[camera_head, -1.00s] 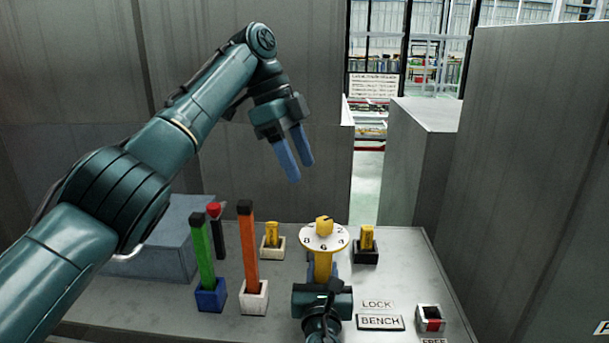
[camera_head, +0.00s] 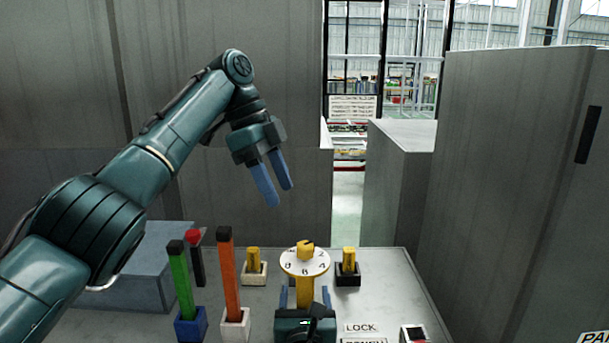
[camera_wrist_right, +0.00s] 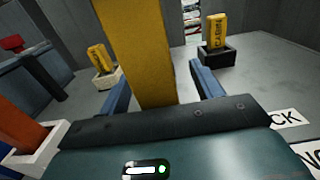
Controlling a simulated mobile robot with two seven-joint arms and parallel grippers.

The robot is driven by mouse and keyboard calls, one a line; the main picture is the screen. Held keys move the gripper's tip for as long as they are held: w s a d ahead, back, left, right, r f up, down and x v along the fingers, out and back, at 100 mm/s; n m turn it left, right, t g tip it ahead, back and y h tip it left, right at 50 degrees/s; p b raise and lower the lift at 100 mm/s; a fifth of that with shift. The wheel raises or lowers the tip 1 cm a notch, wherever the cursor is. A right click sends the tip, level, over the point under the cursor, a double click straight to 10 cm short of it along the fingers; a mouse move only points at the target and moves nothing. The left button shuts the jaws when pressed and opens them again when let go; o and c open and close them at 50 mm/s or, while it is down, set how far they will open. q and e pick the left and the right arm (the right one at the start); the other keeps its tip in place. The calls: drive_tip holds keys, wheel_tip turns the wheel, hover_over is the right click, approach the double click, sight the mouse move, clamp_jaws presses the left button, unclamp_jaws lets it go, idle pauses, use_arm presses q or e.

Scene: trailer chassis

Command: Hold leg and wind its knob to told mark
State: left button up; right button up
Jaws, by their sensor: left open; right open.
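The yellow leg (camera_head: 305,291) stands upright on the bench, with a white numbered dial (camera_head: 304,263) and a yellow knob (camera_head: 305,246) on top. My right gripper (camera_head: 305,298) is low at the leg, its blue fingers open on either side of it. In the right wrist view the leg (camera_wrist_right: 137,52) rises between the two open fingers (camera_wrist_right: 160,85), with a gap on each side; the dial and knob are out of that view. My left gripper (camera_head: 272,186) is open and empty, raised above the bench behind and left of the dial, fingers pointing down.
Green (camera_head: 181,282) and orange (camera_head: 228,275) posts stand left of the leg, with a red-topped lever (camera_head: 195,255) behind. Yellow blocks sit in a white holder (camera_head: 254,273) and a black holder (camera_head: 348,273). A LOCK label (camera_head: 360,328) lies right. Grey cabinets (camera_head: 520,190) border the bench.

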sight(305, 268)
drive_tip(key=shift+s, duration=0.1)
drive_tip(key=shift+s, duration=0.25)
drive_tip(key=s+p, duration=0.2)
drive_tip(key=s, duration=0.2)
drive_tip(key=shift+s+p, duration=0.15)
drive_tip(key=shift+p, duration=0.15)
drive_tip(key=shift+s+p, duration=0.5)
drive_tip(key=shift+s, duration=1.05)
drive_tip(key=shift+o, duration=0.5)
drive_tip(key=o, duration=0.5)
drive_tip(key=shift+c, duration=0.2)
wheel_tip(305, 268, up, 10)
